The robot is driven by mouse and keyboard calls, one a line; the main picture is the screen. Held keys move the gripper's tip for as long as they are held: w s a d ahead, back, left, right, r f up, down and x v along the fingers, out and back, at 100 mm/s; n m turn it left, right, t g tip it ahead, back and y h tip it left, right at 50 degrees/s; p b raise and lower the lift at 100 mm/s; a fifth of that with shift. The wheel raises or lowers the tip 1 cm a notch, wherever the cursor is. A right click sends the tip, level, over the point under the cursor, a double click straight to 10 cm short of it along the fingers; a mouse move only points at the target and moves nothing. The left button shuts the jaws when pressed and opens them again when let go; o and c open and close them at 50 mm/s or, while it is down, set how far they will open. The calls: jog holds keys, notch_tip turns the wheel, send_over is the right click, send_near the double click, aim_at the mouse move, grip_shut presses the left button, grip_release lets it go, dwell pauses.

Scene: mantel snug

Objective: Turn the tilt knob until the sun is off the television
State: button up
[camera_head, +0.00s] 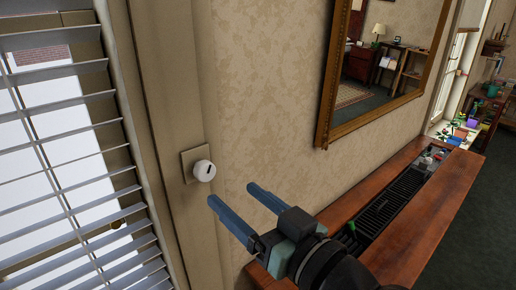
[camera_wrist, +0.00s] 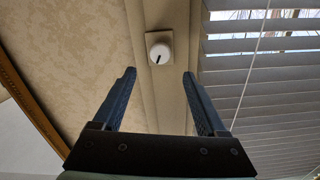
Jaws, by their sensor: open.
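The tilt knob (camera_head: 204,171) is a round white knob with a dark mark, on a beige plate (camera_head: 187,165) on the window frame. In the wrist view the knob (camera_wrist: 159,54) is beyond the fingertips, roughly midway between them. My gripper (camera_head: 238,194) is open and empty, its two blue fingers pointing at the knob from the right and apart from it. It also shows in the wrist view (camera_wrist: 159,73). The blind (camera_head: 70,150) has tilted slats with gaps that show bright outdoors. The television is not in view.
A wooden mantel or cabinet with a black grille (camera_head: 395,205) runs along the wall below my gripper. A gold-framed mirror (camera_head: 330,100) hangs above it. Potted plants and small pots (camera_head: 460,130) stand at the far right. Dark carpet lies at the lower right.

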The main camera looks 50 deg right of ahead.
jog(key=shift+v, duration=2)
